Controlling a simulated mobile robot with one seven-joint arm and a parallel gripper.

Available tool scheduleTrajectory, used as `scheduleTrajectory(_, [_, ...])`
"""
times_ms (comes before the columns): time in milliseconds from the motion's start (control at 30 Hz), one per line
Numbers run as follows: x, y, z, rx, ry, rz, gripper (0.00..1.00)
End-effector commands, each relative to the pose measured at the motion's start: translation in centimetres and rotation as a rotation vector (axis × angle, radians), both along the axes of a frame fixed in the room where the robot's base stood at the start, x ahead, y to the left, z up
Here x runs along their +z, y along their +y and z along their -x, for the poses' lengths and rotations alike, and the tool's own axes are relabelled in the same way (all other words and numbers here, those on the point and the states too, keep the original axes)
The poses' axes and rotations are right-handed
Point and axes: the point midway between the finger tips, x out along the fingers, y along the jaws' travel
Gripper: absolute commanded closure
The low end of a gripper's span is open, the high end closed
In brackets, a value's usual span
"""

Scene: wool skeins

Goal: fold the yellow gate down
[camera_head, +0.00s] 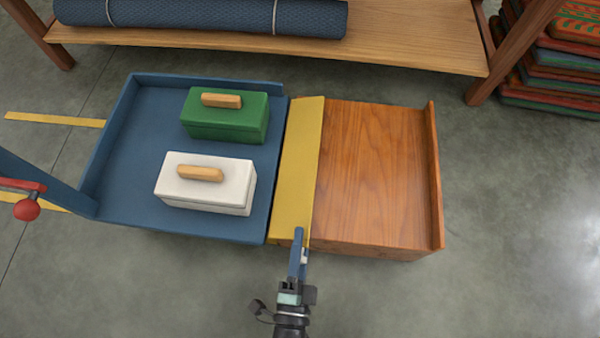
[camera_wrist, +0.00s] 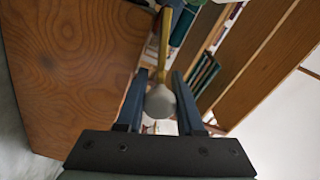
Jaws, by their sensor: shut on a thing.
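The yellow gate (camera_head: 298,170) is a long panel between the blue tray (camera_head: 120,150) and the wooden platform (camera_head: 365,170). Its broad face shows in the head view; its exact tilt is hard to tell. In the wrist view the gate (camera_wrist: 166,40) shows as a narrow yellow strip with a round grey knob (camera_wrist: 160,102) at its near end. My gripper (camera_head: 299,238) is at the gate's near end, its two blue fingers on either side of the knob and shut on it. The knob is hidden in the head view.
A green box (camera_head: 225,120) and a white box (camera_head: 205,190) with wooden handles sit in the blue tray. The wooden platform is bare, with a raised right edge. A shelf (camera_head: 410,35) with a blue roll (camera_head: 200,15) stands behind. The floor in front is clear.

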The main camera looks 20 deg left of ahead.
Motion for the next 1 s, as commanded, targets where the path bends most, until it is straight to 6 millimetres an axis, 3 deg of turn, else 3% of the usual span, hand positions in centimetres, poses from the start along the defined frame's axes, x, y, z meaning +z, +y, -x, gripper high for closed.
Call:
scheduleTrajectory(333, [0.07,0.23,0.10,0.006,0.000,-0.004,1.00])
scheduleTrajectory(367, [0.07,0.24,0.10,0.006,0.000,-0.004,0.60])
scheduleTrajectory(500, [0.04,0.19,0.07,0.004,0.000,-0.003,0.35])
scheduleTrajectory(1000, [-0.18,-0.09,-0.02,-0.002,0.006,0.001,0.34])
